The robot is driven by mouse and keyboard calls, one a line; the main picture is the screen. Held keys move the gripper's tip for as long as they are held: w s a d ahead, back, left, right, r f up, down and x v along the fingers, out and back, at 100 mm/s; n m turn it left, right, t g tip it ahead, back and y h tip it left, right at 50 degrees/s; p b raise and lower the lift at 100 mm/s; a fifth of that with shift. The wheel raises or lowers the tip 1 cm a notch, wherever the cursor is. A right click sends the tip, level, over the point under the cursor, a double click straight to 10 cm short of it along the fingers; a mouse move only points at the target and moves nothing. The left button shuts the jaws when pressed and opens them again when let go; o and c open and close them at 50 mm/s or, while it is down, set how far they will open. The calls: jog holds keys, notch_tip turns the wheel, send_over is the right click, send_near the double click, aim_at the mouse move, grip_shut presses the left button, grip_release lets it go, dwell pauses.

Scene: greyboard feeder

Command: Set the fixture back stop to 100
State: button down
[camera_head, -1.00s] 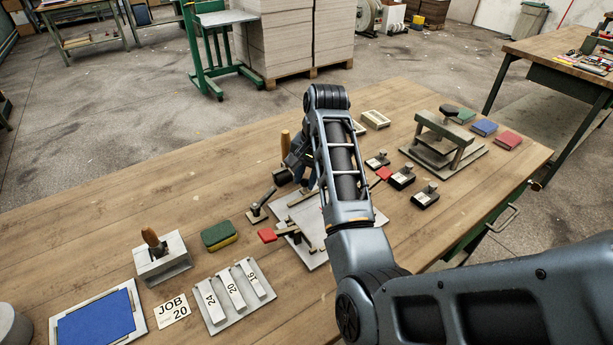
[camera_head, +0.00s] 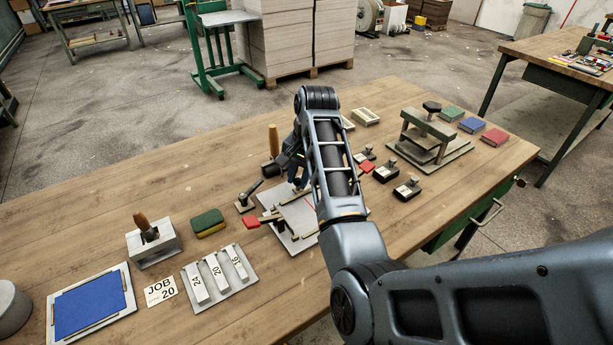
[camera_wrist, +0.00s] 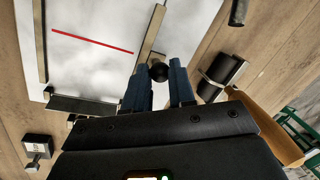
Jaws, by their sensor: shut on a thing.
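The fixture (camera_head: 293,236) is a pale plate on the bench, partly hidden by my arm. In the wrist view its white face (camera_wrist: 100,60) carries a red line, with bars along its edges. A small dark round knob (camera_wrist: 159,72) stands at the fixture's edge between my fingertips. My gripper (camera_wrist: 160,84) is shut on this knob, with one blue-grey finger on each side. In the head view my gripper (camera_head: 297,178) is low over the fixture's far side, mostly hidden by my arm. No scale reading is legible.
Dark stamps (camera_head: 407,188) and a press (camera_head: 432,135) are to the right. A numbered block tray (camera_head: 220,278), JOB 20 card (camera_head: 160,291) and sponge (camera_head: 208,223) lie left. The front-left bench is partly clear.

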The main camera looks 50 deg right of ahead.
aim_at(306, 192)
jog(key=shift+s+f, duration=0.1)
jog(key=shift+s, duration=0.05)
jog(key=c, duration=0.9)
grip_release()
jog(key=shift+c, duration=0.2)
notch_tip(306, 192, up, 8)
jog(key=s+p, duration=0.1)
jog(key=shift+s+d, duration=0.2)
jog(key=shift+s, duration=0.05)
jog(key=shift+f, duration=0.15)
